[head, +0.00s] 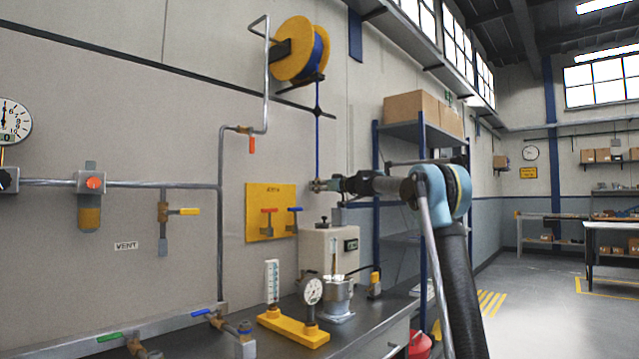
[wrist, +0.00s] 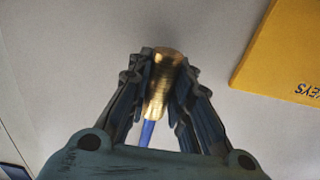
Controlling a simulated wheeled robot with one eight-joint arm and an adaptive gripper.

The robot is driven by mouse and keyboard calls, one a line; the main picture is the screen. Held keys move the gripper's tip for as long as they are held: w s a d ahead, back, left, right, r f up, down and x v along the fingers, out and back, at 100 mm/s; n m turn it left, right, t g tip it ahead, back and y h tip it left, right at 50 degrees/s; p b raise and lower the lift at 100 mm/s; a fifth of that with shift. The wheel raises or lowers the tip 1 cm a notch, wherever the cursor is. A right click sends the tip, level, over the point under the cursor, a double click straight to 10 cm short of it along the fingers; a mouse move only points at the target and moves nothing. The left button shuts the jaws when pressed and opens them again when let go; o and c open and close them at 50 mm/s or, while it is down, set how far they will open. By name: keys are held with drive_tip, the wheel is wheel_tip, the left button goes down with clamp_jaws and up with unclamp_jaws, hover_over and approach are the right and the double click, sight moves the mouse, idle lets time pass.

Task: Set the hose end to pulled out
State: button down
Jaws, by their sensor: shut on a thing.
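The hose end is a brass fitting (wrist: 160,85) on a blue hose (wrist: 147,132), seen in the wrist view. My gripper (wrist: 161,75) is shut on the brass fitting, with a dark finger on each side of it. In the head view my gripper (head: 322,185) is small, near the wall, at the lower end of the blue hose (head: 317,140). The fitting is mostly hidden by the fingers in the head view.
A yellow panel (head: 256,232) with red and blue valve handles is on the wall just left of my gripper; its corner shows in the wrist view (wrist: 285,45). Below stand a grey box (head: 315,250), a gauge (head: 312,291) and a bench. A blue shelf (head: 376,190) is behind my arm.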

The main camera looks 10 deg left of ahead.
drive_tip(key=shift+f, duration=0.25)
drive_tip(key=c, duration=1.4)
unclamp_jaws()
drive_tip(key=shift+f, duration=0.1)
drive_tip(key=v, duration=1.2)
